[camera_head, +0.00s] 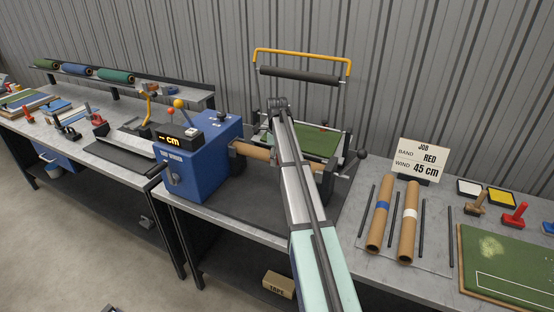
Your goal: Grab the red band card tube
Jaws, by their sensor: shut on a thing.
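My arm reaches from the bottom of the view up to the winding machine and ends in a dark joint. My gripper's fingers do not show; my own arm covers that area. A brown card tube (250,151) lies level, with its left end at the blue winder (207,165). It runs to the right behind my arm. I see no red band on its visible part; its middle is hidden. Two other card tubes lie side by side on the right table, one with a blue band (377,226) and one with a white band (405,232).
A job sign (421,160) reads RED, 45 cm. Dark rods flank the two tubes. A green turf board (510,265), stamps and ink pads fill the right table. A TAPE box (279,284) sits on the lower shelf.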

